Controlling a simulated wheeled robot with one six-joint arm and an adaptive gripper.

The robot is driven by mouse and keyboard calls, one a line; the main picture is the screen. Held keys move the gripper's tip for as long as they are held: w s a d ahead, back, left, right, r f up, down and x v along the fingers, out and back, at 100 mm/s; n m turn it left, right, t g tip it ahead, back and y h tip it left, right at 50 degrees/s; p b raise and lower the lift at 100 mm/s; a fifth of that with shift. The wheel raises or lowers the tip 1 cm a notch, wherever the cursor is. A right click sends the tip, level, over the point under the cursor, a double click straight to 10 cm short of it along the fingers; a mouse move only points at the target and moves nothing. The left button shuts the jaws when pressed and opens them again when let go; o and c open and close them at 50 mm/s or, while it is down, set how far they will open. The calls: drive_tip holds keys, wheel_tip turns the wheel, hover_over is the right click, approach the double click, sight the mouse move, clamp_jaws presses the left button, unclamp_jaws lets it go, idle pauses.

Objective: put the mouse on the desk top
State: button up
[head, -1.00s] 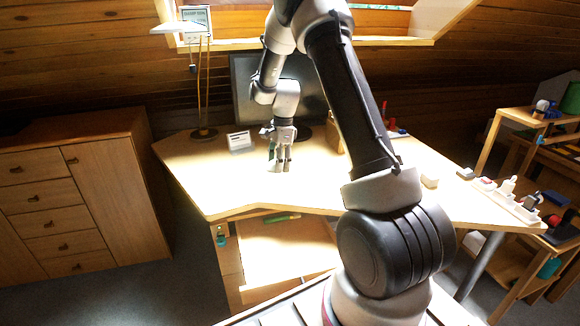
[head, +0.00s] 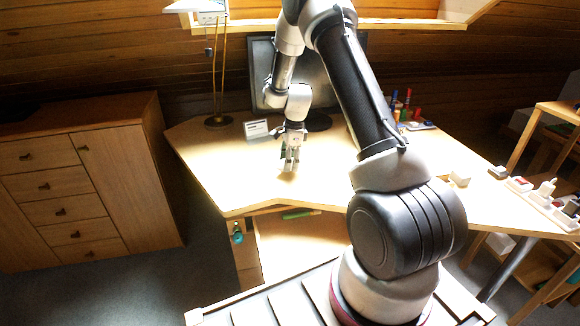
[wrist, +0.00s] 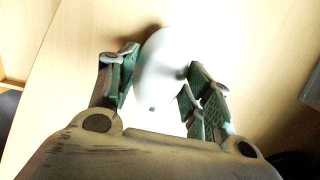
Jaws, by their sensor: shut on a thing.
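The mouse (wrist: 163,65) is a smooth white rounded shape between the green-padded fingers of my gripper (wrist: 160,85) in the wrist view. My gripper is shut on it. In the head view my gripper (head: 290,160) points down at the left part of the desk top (head: 225,165), and the mouse is too small to make out there. The mouse is over the pale wooden desk surface; a shadow lies beside it. I cannot tell whether it touches the wood.
A small white card (head: 256,129) and a lamp base (head: 218,121) stand behind my gripper, with a dark monitor (head: 262,75) at the back. A power strip (head: 540,200) lies at the right. An open drawer (head: 300,240) is below the front edge. Desk left of my gripper is clear.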

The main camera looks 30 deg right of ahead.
drive_tip(key=shift+f, duration=1.15)
drive_tip(key=o, duration=1.1)
drive_tip(key=shift+f, duration=0.15)
drive_tip(key=shift+c, duration=0.2)
